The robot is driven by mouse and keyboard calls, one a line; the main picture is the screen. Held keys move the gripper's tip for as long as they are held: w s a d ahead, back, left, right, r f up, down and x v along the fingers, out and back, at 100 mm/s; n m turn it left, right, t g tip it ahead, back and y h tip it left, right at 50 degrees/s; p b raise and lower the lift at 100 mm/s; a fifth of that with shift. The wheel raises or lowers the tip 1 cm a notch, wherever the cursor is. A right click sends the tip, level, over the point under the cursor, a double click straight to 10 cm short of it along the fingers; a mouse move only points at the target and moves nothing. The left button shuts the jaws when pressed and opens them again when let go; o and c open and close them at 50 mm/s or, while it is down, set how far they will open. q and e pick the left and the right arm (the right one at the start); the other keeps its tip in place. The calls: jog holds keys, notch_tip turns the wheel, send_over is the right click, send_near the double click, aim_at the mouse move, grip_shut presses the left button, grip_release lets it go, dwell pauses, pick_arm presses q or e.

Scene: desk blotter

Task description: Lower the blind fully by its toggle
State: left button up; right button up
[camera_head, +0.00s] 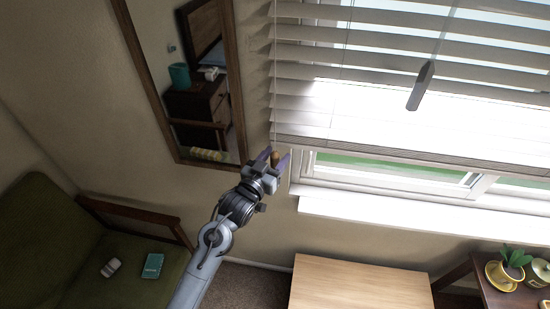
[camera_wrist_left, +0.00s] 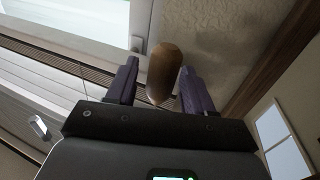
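The white slatted blind (camera_head: 330,107) covers the upper window. Its bottom rail (camera_head: 400,154) hangs above the sill, with a strip of glass showing below. A brown wooden toggle (camera_head: 275,158) hangs by the blind's left edge, below a thin cord. My left gripper (camera_head: 272,158) is there with its purple fingers either side of the toggle. In the left wrist view the toggle (camera_wrist_left: 163,72) is between the fingers, with gaps visible beside it, so the gripper looks open. Whether a finger touches it is hard to tell. My right gripper is out of view.
A wood-framed mirror (camera_head: 238,110) hangs on the wall left of the gripper. A grey paddle-shaped piece (camera_head: 421,86) hangs before the blind. Below are the white sill (camera_head: 400,213), a wooden table (camera_head: 360,287), a potted plant (camera_head: 511,265) and a green sofa (camera_head: 45,245).

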pick_arm(q)
jog(key=b+v, duration=0.1)
jog(key=v, duration=1)
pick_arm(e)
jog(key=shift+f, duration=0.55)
